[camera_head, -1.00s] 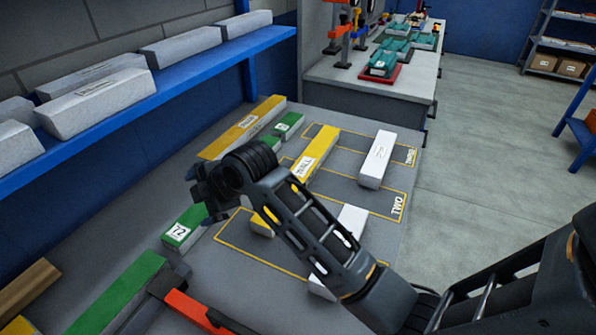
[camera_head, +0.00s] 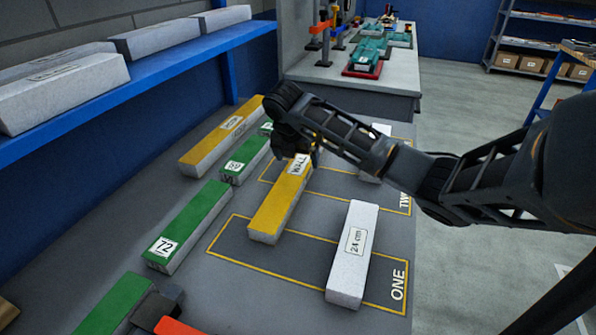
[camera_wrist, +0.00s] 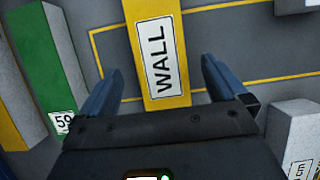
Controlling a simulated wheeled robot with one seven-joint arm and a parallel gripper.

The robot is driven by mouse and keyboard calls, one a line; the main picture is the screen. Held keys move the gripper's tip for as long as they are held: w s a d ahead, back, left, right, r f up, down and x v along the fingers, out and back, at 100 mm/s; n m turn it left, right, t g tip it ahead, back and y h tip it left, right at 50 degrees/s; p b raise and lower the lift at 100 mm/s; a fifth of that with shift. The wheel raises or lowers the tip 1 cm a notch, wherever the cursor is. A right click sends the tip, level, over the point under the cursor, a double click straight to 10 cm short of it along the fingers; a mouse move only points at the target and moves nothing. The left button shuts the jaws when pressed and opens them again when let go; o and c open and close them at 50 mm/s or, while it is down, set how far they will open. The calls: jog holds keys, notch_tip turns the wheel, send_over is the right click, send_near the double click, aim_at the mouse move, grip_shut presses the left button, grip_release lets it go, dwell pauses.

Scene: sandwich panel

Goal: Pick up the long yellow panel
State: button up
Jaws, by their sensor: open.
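A yellow panel with a WALL label (camera_head: 277,205) lies on the grey workbench, partly inside yellow outlines. It also shows in the wrist view (camera_wrist: 155,12), running up between my fingers. A second yellow panel (camera_head: 222,137), which looks longer, lies farther back along the left side. My gripper (camera_head: 296,158) is over the far end of the WALL panel. In the wrist view my gripper (camera_wrist: 161,72) is open, one finger on each side of the label, with nothing held. I cannot tell its exact height above the panel.
Green panels (camera_head: 190,225) lie to the left, one close beside the WALL panel. A white 24 cm panel (camera_head: 352,255) lies to the right in the ONE outline. A blue shelf (camera_head: 150,85) with white blocks runs along the left wall.

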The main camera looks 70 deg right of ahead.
aim_at(299, 165)
jog(key=x, duration=0.5)
jog(key=shift+s, duration=0.1)
jog(key=shift+c, duration=0.2)
jog(key=c, duration=1.2)
jog(key=shift+r, duration=0.1)
